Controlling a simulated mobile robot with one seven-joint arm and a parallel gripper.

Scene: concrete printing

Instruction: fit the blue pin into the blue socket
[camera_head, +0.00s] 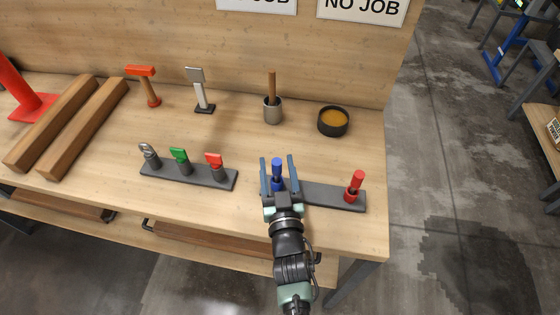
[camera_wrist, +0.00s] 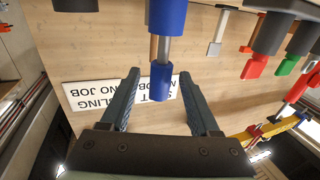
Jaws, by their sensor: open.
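The blue pin (camera_head: 277,166) stands roughly upright over the dark bar near the bench's front edge. In the wrist view, which is upside down, its blue head (camera_wrist: 161,82) joins a grey shaft that runs into the blue socket (camera_wrist: 167,14). In the head view the socket is mostly hidden by my gripper and the pin. My gripper (camera_head: 277,161) is open, with one finger on each side of the pin's head. The wrist view shows a gap between the head and each finger. How deep the shaft sits in the socket cannot be told.
The dark bar (camera_head: 323,194) also bears a tilted red pin (camera_head: 357,180) at its right. A rack (camera_head: 188,177) with grey, green and red-topped pieces stands left. Behind are a cup (camera_head: 272,113), a bowl (camera_head: 333,121) and two hammer-like tools. Wooden beams (camera_head: 67,125) lie far left.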

